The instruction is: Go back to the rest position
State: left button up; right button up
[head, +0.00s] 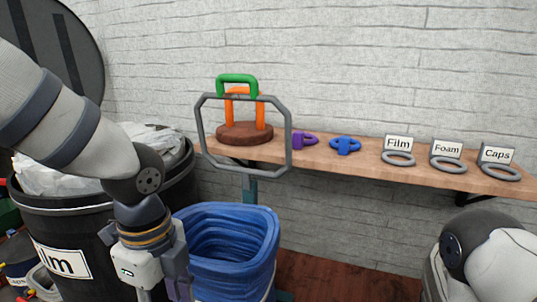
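My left arm enters from the left and bends down at a dark joint. The body of my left gripper (150,268) points downward between the black bin and the blue bin. Its fingertips are cut off or hidden at the bottom edge, so I cannot tell whether it is open or shut. A small purple patch shows beside it; I cannot tell what it is. Part of my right arm shows at the lower right, but its gripper is out of view.
A black bin (98,204) labelled "Film" and a blue bin (238,270) stand below a wooden shelf (367,160). On the shelf are a grey octagonal frame (199,125), purple (305,140) and blue (345,145) pieces, and grey rings with "Film", "Foam" and "Caps" signs.

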pick_arm(q)
jog(key=s+f+n+g+h, duration=0.1)
jog(key=s+f+n, duration=0.5)
jog(key=f, duration=0.4)
jog(key=s+f+n+g+h, duration=0.1)
jog(key=s+f+n, duration=0.5)
jog(key=f, duration=0.4)
jog(key=s+a+f+n+y, duration=0.1)
jog(key=s+a+f+n, duration=0.2)
jog(key=s+n, duration=0.2)
jog(key=s+a+f+n+y, duration=0.1)
jog(key=s+a+f+n, duration=0.2)
jog(key=s, duration=0.6)
jog(key=shift+s+a+f+n, duration=0.15)
jog(key=shift+a+f+n, duration=0.25)
jog(key=shift+n, duration=0.7)
pick_arm(e)
jog(key=shift+w, duration=0.1)
pick_arm(q)
jog(key=shift+r, duration=0.1)
